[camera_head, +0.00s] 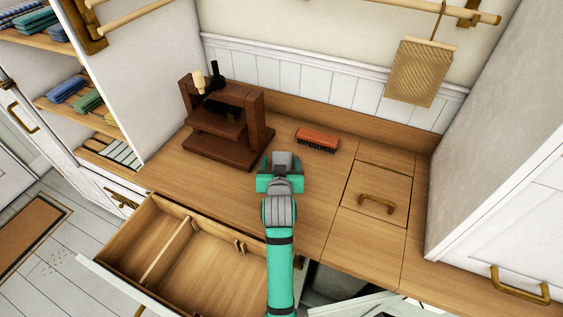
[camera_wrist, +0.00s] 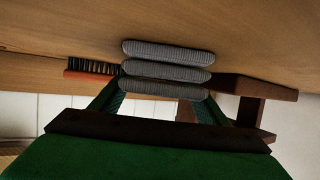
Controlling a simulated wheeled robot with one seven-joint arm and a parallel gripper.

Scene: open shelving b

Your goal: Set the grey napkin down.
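The grey napkin (camera_wrist: 166,73) is folded into a ribbed stack of layers in the wrist view. It shows as a small grey shape (camera_head: 283,160) at the end of my arm in the head view. My gripper (camera_head: 280,178) is over the wooden counter with its green fingers on either side of the napkin. The fingers (camera_wrist: 160,105) appear closed on it in the wrist view. I cannot tell whether the napkin touches the counter (camera_head: 310,200).
A dark wooden press-like stand (camera_head: 225,152) is left of my gripper. A red-brown brush (camera_head: 318,139) lies behind it to the right. An open divided drawer (camera_head: 215,262) is at the front left. A woven board (camera_head: 420,75) hangs from a rail. Bare counter surrounds my gripper.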

